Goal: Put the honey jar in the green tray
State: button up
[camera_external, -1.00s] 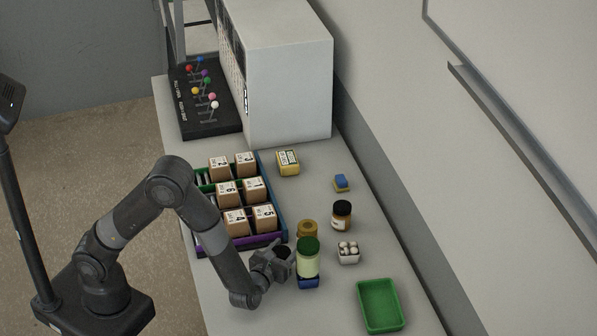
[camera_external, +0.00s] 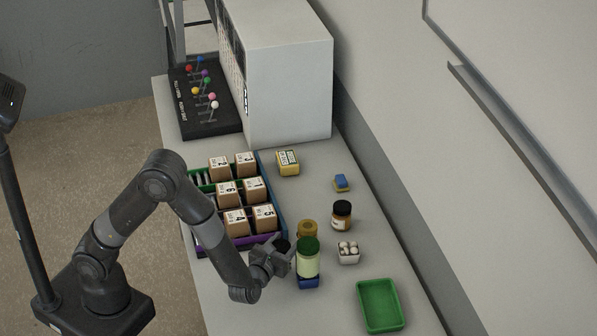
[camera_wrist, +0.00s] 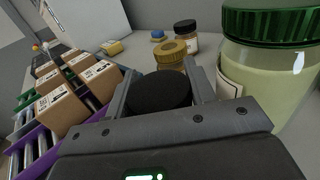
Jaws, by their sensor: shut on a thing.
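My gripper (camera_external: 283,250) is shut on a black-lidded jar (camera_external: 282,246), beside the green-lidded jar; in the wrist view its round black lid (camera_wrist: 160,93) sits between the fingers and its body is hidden. A gold-lidded jar (camera_external: 307,228) stands just behind the gripper. Another black-lidded jar (camera_external: 341,218) with amber contents and a pale label stands farther back. The labels are too small to read, so I cannot tell by name which is the honey jar. The green tray (camera_external: 380,304) lies empty at the front right, apart from my gripper.
A tall green-lidded jar (camera_external: 308,260) stands close right of my gripper, with a blue item (camera_external: 308,283) at its foot. Several numbered boxes (camera_external: 265,217) fill a rack at left.

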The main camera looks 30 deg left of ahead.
jog(key=s+d+r, duration=0.2)
jog(key=s+r, duration=0.6)
jog(key=s, duration=0.2)
jog(key=s+d+r+m+g+h, duration=0.15)
jog(key=d+m+h, duration=0.4)
jog(key=d, duration=2.35)
jog(key=n+h, duration=0.1)
send_over(387, 310)
notch_tip(387, 310, down, 7)
jog(key=shift+w+a+f, duration=0.1)
jog(key=shift+f, duration=2)
jog(key=shift+f, duration=0.15)
jog(key=o, duration=1.3)
